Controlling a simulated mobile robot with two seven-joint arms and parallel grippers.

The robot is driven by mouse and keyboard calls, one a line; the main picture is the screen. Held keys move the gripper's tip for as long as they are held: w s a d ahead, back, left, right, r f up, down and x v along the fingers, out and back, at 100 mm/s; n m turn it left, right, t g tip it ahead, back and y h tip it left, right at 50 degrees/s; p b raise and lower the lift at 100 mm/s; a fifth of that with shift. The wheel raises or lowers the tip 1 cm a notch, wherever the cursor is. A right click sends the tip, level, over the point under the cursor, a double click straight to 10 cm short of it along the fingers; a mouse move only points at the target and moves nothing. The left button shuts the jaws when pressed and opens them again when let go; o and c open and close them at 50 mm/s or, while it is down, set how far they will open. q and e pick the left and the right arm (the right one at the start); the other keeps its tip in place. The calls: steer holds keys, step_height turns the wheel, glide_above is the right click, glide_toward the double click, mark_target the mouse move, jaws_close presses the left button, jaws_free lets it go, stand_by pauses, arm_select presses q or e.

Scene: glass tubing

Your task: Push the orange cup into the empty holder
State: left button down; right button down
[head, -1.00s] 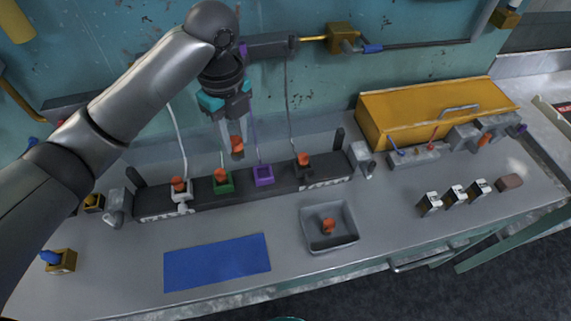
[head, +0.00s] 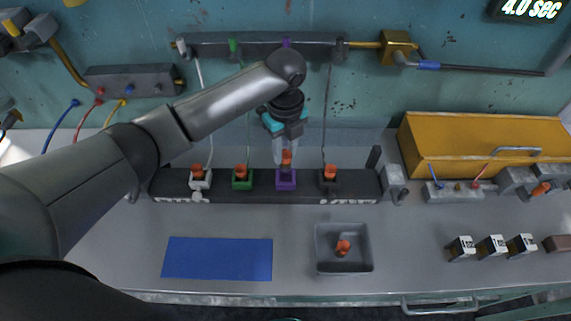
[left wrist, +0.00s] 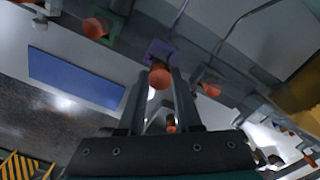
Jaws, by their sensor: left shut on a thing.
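My left gripper (head: 285,152) points down and is shut on an orange cup (head: 287,159) directly above the purple holder (head: 286,180). The cup's lower part meets the holder's top in the head view; I cannot tell how deep it sits. In the left wrist view, the cup (left wrist: 160,77) is between the fingertips beside the purple holder (left wrist: 158,50). The white holder (head: 201,181), green holder (head: 242,181) and black holder at the right each carry an orange cup. My right gripper is out of view.
The holders stand along a dark rail (head: 265,190). A grey tray (head: 344,268) with another orange cup is in front. A blue mat (head: 217,259) lies at left. A yellow box (head: 480,146) and several small blocks are at right. Thin tubes hang behind the holders.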

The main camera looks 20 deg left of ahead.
mark_target(285, 165)
arm_select(q)
steer(key=shift+f, duration=2.8)
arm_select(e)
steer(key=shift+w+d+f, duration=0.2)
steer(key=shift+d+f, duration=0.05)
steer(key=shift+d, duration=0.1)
arm_select(q)
steer(key=shift+f+b, duration=0.1)
steer(key=shift+b, duration=0.2)
steer(key=c, duration=0.6)
jaws_free()
step_height(285, 165, up, 12)
steer(key=shift+r+p, duration=0.2)
steer(key=shift+p, duration=0.35)
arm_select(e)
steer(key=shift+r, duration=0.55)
arm_select(q)
steer(key=shift+f, duration=0.1)
